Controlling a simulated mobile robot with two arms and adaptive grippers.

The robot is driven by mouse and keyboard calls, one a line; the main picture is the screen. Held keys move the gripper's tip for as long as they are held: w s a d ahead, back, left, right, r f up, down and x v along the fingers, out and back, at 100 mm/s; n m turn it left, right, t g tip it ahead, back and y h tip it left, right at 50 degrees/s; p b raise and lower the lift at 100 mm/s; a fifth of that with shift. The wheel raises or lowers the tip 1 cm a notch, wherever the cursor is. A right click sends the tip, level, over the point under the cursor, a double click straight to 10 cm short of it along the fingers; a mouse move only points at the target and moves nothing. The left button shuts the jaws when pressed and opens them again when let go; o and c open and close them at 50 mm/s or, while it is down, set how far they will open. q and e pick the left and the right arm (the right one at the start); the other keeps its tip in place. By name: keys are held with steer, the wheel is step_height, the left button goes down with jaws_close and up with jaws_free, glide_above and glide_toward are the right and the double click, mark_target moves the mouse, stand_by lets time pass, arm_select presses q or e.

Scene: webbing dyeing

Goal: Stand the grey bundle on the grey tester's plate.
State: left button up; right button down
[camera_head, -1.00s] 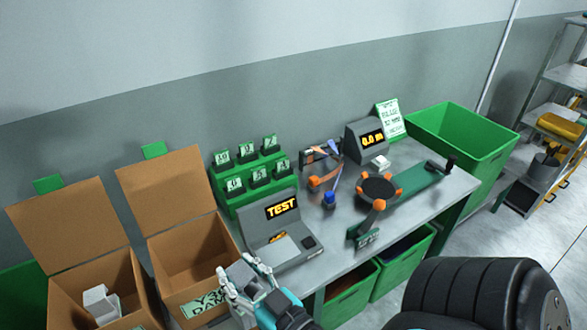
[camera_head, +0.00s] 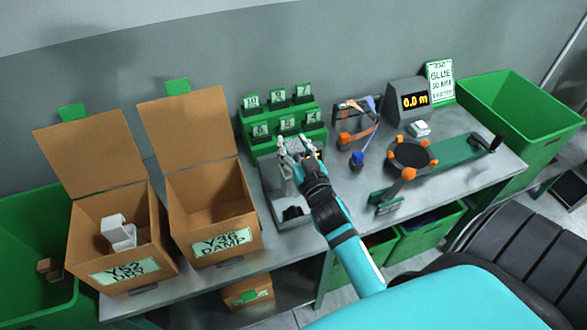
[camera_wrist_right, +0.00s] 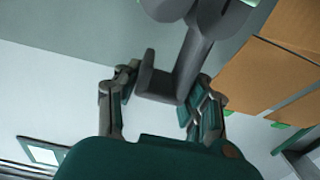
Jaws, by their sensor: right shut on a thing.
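My right gripper (camera_head: 292,146) reaches in over the grey tester (camera_head: 273,188), its fingers pointing toward the back wall. Gripper and wrist hide the tester's display and much of its top. The front part of the tester, with a dark patch (camera_head: 292,213), shows beside my forearm. In the head view the bundle is hard to tell from the fingers. My left gripper is out of view.
Two open cardboard boxes stand at left, the Y52 DRY box (camera_head: 128,265) holding pale bundles and the Y46 DAMP box (camera_head: 222,240). A green numbered rack (camera_head: 262,148) is close behind the tester. A round winder (camera_head: 410,155) and a meter (camera_head: 408,100) stand right.

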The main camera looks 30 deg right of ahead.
step_height(320, 180, down, 6)
steer(key=shift+a+r, duration=0.1)
steer(key=shift+r, duration=0.15)
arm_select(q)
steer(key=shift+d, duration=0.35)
arm_select(e)
steer(key=shift+f, duration=0.45)
steer(key=c, duration=0.7)
jaws_free()
steer(key=shift+c, duration=0.2)
arm_select(q)
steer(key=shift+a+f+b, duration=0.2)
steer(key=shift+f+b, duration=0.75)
steer(key=shift+b, duration=0.05)
arm_select(e)
steer(key=v, duration=0.7)
steer(key=shift+s, duration=0.25)
